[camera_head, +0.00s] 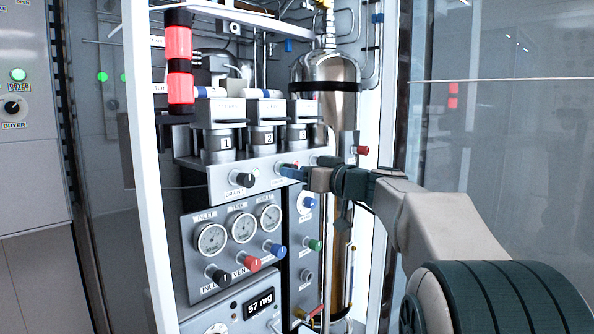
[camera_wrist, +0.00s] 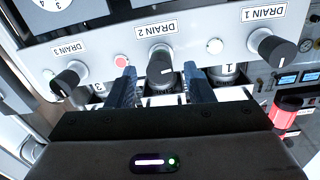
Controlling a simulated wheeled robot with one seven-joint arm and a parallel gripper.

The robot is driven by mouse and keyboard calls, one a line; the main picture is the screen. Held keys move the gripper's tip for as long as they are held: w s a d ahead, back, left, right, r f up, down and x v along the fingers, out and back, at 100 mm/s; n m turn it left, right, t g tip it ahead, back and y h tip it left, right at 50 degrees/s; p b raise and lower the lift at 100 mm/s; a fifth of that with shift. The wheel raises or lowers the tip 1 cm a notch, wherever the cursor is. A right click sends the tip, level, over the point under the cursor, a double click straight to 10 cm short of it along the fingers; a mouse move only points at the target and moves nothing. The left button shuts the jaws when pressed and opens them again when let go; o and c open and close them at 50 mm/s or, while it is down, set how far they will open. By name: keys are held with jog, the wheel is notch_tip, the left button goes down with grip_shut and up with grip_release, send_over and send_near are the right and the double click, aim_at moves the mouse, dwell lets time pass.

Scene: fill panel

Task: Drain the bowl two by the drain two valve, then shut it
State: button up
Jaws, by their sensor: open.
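The drain 2 valve is a black knob (camera_wrist: 161,68) under its upside-down "DRAIN 2" label in the wrist view. My gripper (camera_wrist: 160,82) is open, with one blue finger on each side of this knob; I cannot tell whether they touch it. In the head view my gripper (camera_head: 289,172) is at the panel's front and hides most of the drain 2 knob. Bowl two (camera_head: 263,137) is the middle cup, marked 2, above the panel; its liquid level cannot be made out.
The drain 1 knob (camera_wrist: 272,48) and drain 3 knob (camera_wrist: 70,78) flank the middle knob. A red lamp (camera_wrist: 121,61) and a white lamp (camera_wrist: 214,46) sit between the knobs. Gauges (camera_head: 242,228) and a "57 mg" display (camera_head: 259,303) are below. A white frame post (camera_head: 146,180) stands left.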

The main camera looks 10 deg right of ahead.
jog(key=shift+w+a, duration=0.3)
jog(key=shift+w, duration=0.2)
jog(key=c, duration=1)
